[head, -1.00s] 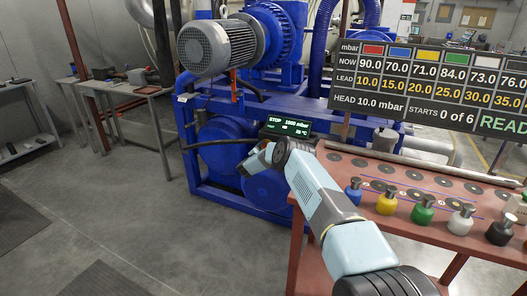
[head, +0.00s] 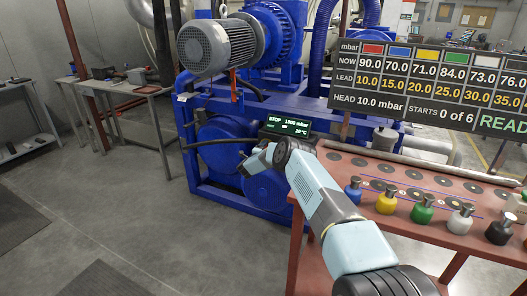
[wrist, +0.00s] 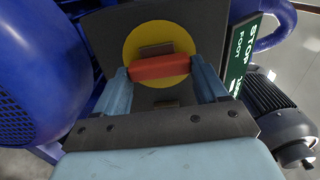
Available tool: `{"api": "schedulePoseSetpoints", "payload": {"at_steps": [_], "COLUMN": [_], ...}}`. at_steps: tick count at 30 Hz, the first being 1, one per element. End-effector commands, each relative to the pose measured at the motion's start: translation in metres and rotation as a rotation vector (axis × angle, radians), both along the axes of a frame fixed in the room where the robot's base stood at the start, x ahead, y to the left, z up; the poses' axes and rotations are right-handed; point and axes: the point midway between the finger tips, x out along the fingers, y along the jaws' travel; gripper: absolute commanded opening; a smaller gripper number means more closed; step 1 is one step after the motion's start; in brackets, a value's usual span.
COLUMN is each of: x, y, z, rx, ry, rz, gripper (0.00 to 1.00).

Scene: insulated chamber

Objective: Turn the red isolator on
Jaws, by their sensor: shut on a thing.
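The red isolator handle (wrist: 160,67) is a red bar across a round yellow plate (wrist: 135,50) on a dark panel, in the wrist view. The bar lies nearly level across the picture, slightly tilted. My gripper (wrist: 164,78) has one finger at each end of the bar and is shut on it. In the head view my gripper (head: 252,162) is at the front of the blue pump machine, below the display; the isolator is hidden there. The display (head: 288,127) reads STOP and about 1000 mbar, and its edge also shows in the wrist view (wrist: 240,55).
A red bench (head: 350,165) on the right carries a row of coloured knobbed pieces (head: 423,208) and dark discs. A black board (head: 430,85) of mbar figures hangs above it, reading STARTS 0 of 6. The floor (head: 110,215) at left is mostly open.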

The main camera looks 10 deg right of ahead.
Motion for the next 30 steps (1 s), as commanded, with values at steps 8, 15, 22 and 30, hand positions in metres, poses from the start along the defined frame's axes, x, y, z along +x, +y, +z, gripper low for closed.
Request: {"api": "schedulePoseSetpoints", "payload": {"at_steps": [8,15,22,30], "x": [-0.0018,-0.0022,-0.0025,-0.0014], "y": [-0.0001,-0.0006,-0.0011,-0.0008], "z": [-0.0055,-0.0065,-0.0073,-0.0044], "rx": [0.046,0.051,0.051,0.049], "ry": [-0.026,-0.027,-0.026,-0.029], "rz": [0.000,-0.001,-0.002,-0.001], "gripper": [0.42,0.42,0.78,0.98]}}
